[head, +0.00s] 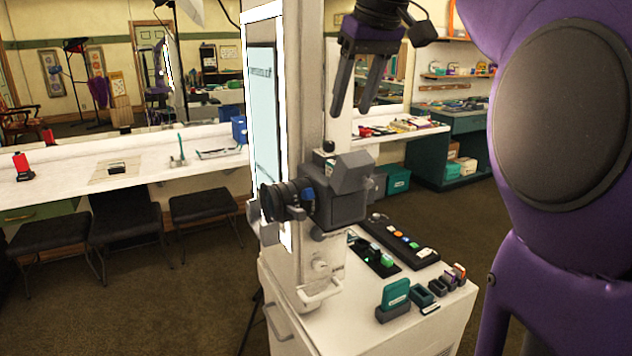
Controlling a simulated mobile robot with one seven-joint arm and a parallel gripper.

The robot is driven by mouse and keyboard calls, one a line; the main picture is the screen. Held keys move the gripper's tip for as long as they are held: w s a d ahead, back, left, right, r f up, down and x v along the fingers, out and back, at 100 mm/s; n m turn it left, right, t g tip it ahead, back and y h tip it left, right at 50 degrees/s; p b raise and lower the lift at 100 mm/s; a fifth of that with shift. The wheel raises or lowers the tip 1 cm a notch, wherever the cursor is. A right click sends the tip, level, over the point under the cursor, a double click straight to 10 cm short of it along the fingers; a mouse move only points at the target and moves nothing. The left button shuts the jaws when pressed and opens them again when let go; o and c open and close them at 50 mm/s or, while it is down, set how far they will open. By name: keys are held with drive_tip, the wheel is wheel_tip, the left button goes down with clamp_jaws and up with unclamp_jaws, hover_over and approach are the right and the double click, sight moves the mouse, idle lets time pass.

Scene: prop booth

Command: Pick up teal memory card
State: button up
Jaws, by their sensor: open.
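A teal card-like block (396,293) with a pale label stands upright in a grey base (393,313) near the front of a white cabinet top (345,320). It looks like the teal memory card. A smaller dark teal piece (421,296) lies just right of it. My gripper (353,110) hangs at the top centre, its two dark fingers pointing down, spread apart with nothing between them. It is well above the cabinet top, apart from the teal block.
A grey camera device (345,193) on a white column (306,130) rises beside the teal block. Dark trays with small coloured pieces (400,243) lie behind. Several small cards (450,279) stand to the right. A long white counter (60,183) runs left.

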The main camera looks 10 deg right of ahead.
drive_tip(key=b+x, duration=0.2)
drive_tip(key=x, duration=1)
drive_tip(key=shift+w+f, duration=0.15)
drive_tip(key=shift+f, duration=0.15)
drive_tip(key=shift+c, duration=0.3)
clamp_jaws()
